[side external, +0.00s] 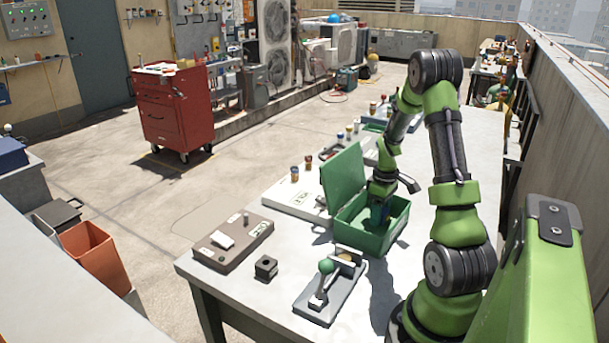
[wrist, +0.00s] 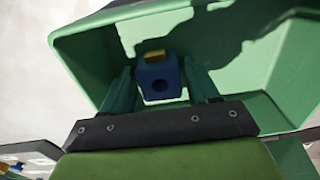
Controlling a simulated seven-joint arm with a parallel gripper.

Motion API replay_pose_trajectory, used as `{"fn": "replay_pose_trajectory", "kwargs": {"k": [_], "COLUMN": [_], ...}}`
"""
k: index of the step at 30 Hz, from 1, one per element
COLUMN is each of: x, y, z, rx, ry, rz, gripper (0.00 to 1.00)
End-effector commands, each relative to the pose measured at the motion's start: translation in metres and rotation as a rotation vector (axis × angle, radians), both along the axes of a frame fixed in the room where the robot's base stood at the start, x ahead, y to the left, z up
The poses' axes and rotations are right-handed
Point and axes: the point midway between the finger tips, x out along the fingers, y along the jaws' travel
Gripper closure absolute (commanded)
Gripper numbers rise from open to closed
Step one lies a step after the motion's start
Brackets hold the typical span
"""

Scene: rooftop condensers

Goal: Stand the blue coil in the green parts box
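The green parts box (side external: 372,239) stands on the bench with its lid (side external: 343,183) raised. In the wrist view the box's inside (wrist: 245,62) fills much of the picture. My gripper (side external: 380,206) points down into the box. The blue coil (wrist: 158,80), a blue block with a round hole and a yellow part, sits between my two green fingers (wrist: 160,80), which lie close along its sides and appear shut on it. In the side view only a little blue of the coil (side external: 379,214) shows inside the box. Whether the coil touches the floor is hidden.
A lever with a green knob (side external: 326,268) stands on a grey plate in front of the box. A small dark block (side external: 266,267) and a brown panel (side external: 233,241) lie to the left. A white board (side external: 299,199) lies behind.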

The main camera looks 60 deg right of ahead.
Motion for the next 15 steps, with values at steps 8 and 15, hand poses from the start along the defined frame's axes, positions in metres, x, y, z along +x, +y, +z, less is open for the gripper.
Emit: {"fn": "replay_pose_trajectory", "kwargs": {"k": [8, 15], "x": [0.001, 0.001], "y": [-0.001, -0.001], "z": [0.012, 0.062], "rx": [-0.003, -0.006], "ry": [-0.002, -0.004], "rz": [0.001, 0.001], "gripper": [0.40, 0.40]}}
